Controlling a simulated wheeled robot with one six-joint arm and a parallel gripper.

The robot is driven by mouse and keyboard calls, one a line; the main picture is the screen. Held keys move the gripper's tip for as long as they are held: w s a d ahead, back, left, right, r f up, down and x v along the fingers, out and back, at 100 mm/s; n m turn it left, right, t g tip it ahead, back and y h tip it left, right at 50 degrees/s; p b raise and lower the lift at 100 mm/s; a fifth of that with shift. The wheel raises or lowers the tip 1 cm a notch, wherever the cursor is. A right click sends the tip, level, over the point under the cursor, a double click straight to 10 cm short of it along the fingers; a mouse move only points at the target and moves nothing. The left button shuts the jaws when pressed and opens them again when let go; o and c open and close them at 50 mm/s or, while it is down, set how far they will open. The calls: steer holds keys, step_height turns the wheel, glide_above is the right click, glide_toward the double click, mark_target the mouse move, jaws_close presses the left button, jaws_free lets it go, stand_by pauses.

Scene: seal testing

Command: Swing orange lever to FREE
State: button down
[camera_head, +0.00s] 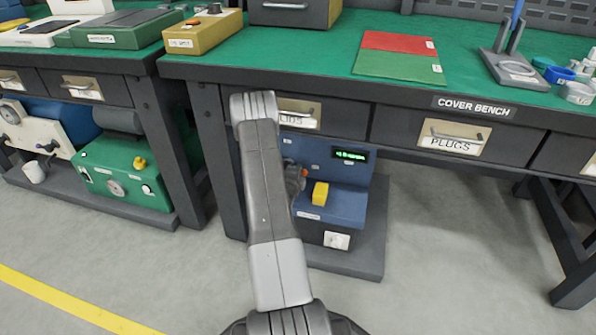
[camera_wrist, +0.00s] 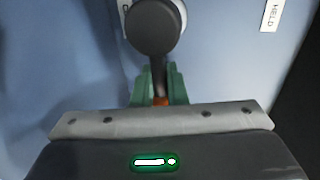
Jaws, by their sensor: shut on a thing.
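The orange lever (camera_wrist: 161,101) shows as a small orange piece between the green fingers of my gripper (camera_wrist: 159,92), which is shut on it. A dark stem runs from there up to a round dark hub (camera_wrist: 152,28) on a blue panel. A HELD label (camera_wrist: 271,15) is on the panel right of the hub; another label left of the hub is mostly hidden, and I cannot read FREE. In the head view, my arm largely covers the lever area, with a bit of orange (camera_head: 303,172) beside it on the blue unit (camera_head: 345,205).
The blue unit stands on a dark low shelf (camera_head: 360,258) under the cover bench (camera_head: 470,104). It carries a yellow block (camera_head: 320,194) and a lit green display (camera_head: 350,155). Drawers are just above. A bench leg (camera_head: 172,140) and a green machine (camera_head: 120,172) are left; open floor is right.

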steer(key=shift+s+f, duration=0.1)
steer(key=shift+f, duration=0.05)
stand_by(0.3)
steer(key=c, duration=1.5)
jaws_free()
steer(key=shift+c, duration=0.2)
steer(key=shift+s+a+r, duration=0.15)
steer(key=shift+s+r, duration=0.05)
steer(key=p+v, duration=0.4)
steer(key=v, duration=0.9)
steer(key=shift+s, duration=0.1)
steer(key=b+x, duration=0.4)
steer(key=x, duration=1)
